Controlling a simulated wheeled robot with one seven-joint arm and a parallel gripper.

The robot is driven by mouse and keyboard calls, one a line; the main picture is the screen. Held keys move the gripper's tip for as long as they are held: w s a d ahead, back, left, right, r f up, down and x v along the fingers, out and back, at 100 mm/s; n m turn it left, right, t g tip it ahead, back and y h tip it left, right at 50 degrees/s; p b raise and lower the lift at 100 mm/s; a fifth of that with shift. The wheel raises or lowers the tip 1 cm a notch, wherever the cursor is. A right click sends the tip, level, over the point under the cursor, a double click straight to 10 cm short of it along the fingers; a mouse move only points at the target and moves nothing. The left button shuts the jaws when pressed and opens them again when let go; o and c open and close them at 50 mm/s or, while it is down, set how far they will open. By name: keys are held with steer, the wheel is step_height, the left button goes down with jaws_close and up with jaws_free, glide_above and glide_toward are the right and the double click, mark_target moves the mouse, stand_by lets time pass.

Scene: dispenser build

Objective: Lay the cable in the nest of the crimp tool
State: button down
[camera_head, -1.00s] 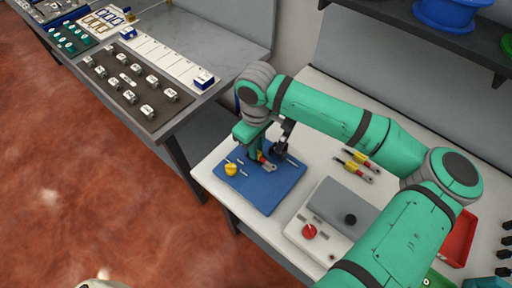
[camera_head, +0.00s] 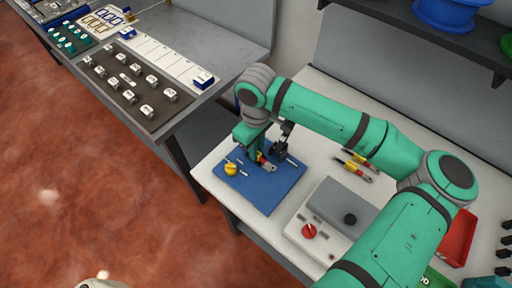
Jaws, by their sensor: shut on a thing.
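My gripper (camera_head: 260,157), at the end of my green arm, points down over the blue mat (camera_head: 262,195). It is shut on a short red and yellow piece with a grey end (camera_head: 265,161), which looks like the cable. The piece is low over the mat; I cannot tell whether it touches. A dark upright part (camera_head: 282,141) stands right beside the gripper; I cannot tell whether it is the crimp tool. The nest is not clearly visible, and my arm hides part of this area.
A yellow piece (camera_head: 231,169) and small metal pins lie on the mat. A grey and white box (camera_head: 340,210) with red and black knobs stands at right. The mat's front is clear.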

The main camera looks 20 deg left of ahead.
stand_by(0.4)
steer(key=c, duration=1.3)
jaws_free()
steer(key=shift+o, duration=0.2)
steer(key=shift+r, duration=3.4)
